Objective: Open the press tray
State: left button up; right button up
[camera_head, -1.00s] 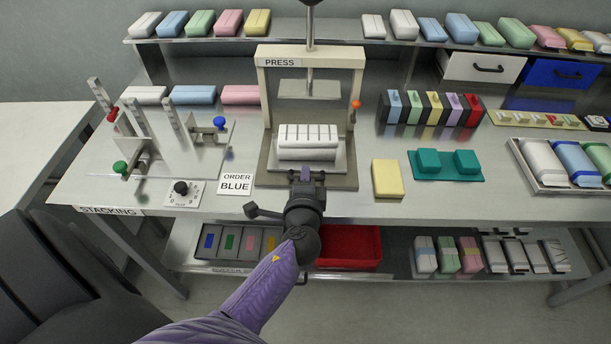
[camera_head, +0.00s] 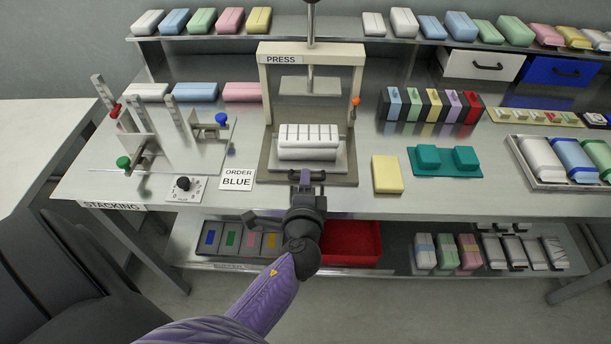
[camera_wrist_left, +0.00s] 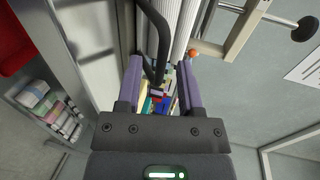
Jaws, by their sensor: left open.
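The press (camera_head: 357,75) is a cream frame on the bench with a metal plate raised under its crossbar. The press tray (camera_head: 328,166) sits below the plate, with white ribbed pieces (camera_head: 309,135) on it. My left gripper (camera_head: 306,178) is open at the front of the tray and hides part of its front edge. In the left wrist view, a dark curved handle (camera_wrist_left: 158,35) reaches into the space between the open purple fingers (camera_wrist_left: 159,68). I cannot tell whether the fingers touch it. My right gripper is not in view.
A yellow block (camera_head: 387,174) and a teal fixture (camera_head: 445,161) lie right of the press. The "ORDER BLUE" card (camera_head: 237,180) and a dial box (camera_head: 185,189) are on the left. A red bin (camera_head: 351,243) is on the lower shelf below my gripper.

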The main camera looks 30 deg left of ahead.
pick_arm(q)
jog(key=v, duration=0.7)
jog(key=shift+s, duration=0.3)
jog(key=shift+d+r, duration=0.1)
jog(key=shift+d, duration=0.05)
jog(key=s+d+f+n+g+h, duration=0.15)
jog(key=s+f, duration=0.25)
jog(key=f, duration=0.4)
jog(key=s+d+f+g+h, duration=0.2)
jog(key=s+f+g+h, duration=0.15)
jog(key=f, duration=0.35)
jog(key=s+d+f+n+g+h, duration=0.15)
jog(key=s+f, duration=0.25)
jog(key=f, duration=0.4)
jog(key=s+a+f+n+g, duration=0.2)
jog(key=s+f+n+g, duration=0.1)
jog(key=s, duration=0.6)
jog(key=s+a+f+n+g+h, duration=0.1)
jog(key=s+f+n+g, duration=0.2)
jog(key=s, duration=0.7)
notch_tip(320, 180, down, 2)
jog(key=shift+a+f, duration=0.15)
jog(key=shift+a, duration=0.2)
jog(key=shift+h, duration=0.25)
